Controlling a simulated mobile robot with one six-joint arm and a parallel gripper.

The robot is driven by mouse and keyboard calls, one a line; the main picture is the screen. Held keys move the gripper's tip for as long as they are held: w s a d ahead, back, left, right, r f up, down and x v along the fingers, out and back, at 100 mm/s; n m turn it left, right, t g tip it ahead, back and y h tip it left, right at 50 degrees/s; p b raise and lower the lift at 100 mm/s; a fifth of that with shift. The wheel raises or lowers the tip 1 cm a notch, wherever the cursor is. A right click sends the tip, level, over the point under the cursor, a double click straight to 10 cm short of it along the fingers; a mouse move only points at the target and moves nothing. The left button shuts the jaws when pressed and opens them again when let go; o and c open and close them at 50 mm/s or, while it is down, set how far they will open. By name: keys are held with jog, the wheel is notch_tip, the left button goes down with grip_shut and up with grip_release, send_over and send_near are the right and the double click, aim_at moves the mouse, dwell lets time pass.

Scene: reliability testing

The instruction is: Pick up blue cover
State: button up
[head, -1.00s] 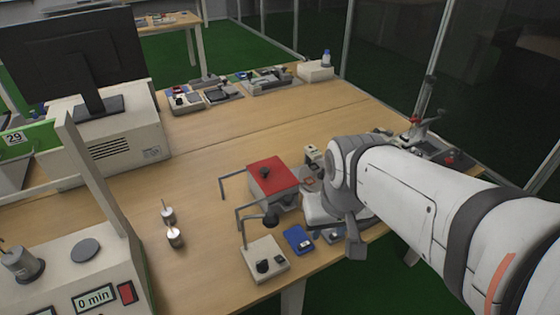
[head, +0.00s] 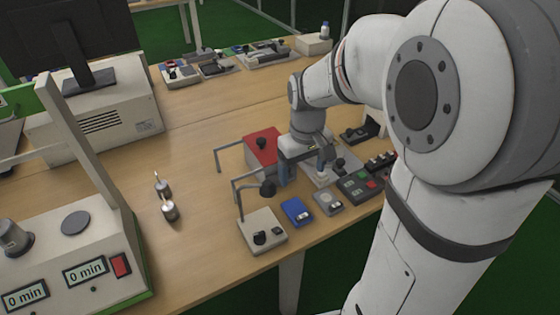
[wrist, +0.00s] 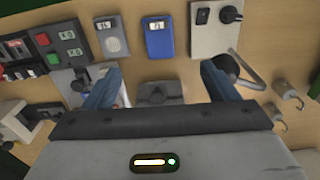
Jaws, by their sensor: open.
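A small blue box with a pale display, the only clear match for the blue cover (head: 296,211), lies flat near the table's front edge. In the wrist view the blue box (wrist: 159,40) is upper centre, beyond the fingertips and between their lines. My gripper (head: 304,170) points down over the bench, behind the blue box and beside the red-topped box. In the wrist view my gripper (wrist: 160,78) has its two blue-grey fingers wide apart, with nothing held between them. A dark grey part (wrist: 158,93) shows below, between the fingers. The blue box is not touched.
A beige unit with black knobs (head: 263,232) stands left of the blue box, with a dark-headed bent stand (head: 267,188) behind. A grey device (head: 328,201) and a button panel (head: 357,186) are to its right. The red-topped box (head: 262,147) is close beside my gripper.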

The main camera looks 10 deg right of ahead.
aim_at(297, 212)
jog(key=f, duration=0.5)
jog(key=w+f+b, duration=0.1)
jog(key=f, duration=1.1)
jog(key=shift+w+b, duration=0.25)
jog(key=shift+b, duration=0.1)
jog(key=c, duration=1.1)
